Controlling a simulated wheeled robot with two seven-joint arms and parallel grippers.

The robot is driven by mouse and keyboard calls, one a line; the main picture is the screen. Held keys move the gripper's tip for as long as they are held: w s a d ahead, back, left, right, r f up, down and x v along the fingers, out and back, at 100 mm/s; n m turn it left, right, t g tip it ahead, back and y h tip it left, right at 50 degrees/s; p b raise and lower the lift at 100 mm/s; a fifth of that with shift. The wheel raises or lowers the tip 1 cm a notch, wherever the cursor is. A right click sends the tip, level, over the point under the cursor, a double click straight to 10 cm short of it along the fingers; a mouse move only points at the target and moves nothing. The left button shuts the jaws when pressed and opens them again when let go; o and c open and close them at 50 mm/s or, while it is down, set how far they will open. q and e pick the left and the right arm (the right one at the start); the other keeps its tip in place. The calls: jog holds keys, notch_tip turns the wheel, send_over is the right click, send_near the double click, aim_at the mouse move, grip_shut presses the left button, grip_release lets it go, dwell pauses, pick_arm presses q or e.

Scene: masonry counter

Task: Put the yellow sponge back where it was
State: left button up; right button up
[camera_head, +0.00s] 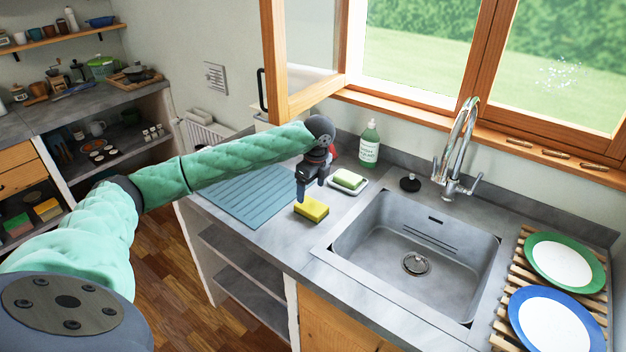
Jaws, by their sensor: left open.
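The yellow sponge (312,209) lies on the grey counter (268,237) between the blue-grey drying mat and the sink. It has a darker underside. My left gripper (312,192) points down just above the sponge, with its fingers open. I cannot tell whether the fingertips touch the sponge. A second sponge, pale green and white (349,179), lies in a white dish (361,187) behind and to the right. My right gripper is not in view.
The sink (415,225) with its tall tap (459,150) is to the right. A green soap bottle (369,145) and a black stopper (410,183) stand behind. The ribbed mat (240,190) lies left. A slatted rack with a green-rimmed plate (563,262) and a blue-rimmed plate (552,322) is far right.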

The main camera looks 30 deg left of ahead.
aim_at(313, 206)
pick_arm(q)
jog(key=shift+d+r+b, duration=0.15)
jog(key=shift+r+b, duration=0.15)
jog(key=shift+r, duration=0.95)
jog(key=shift+d+r+b, duration=0.15)
jog(key=shift+r+b, duration=0.15)
jog(key=shift+r, duration=0.95)
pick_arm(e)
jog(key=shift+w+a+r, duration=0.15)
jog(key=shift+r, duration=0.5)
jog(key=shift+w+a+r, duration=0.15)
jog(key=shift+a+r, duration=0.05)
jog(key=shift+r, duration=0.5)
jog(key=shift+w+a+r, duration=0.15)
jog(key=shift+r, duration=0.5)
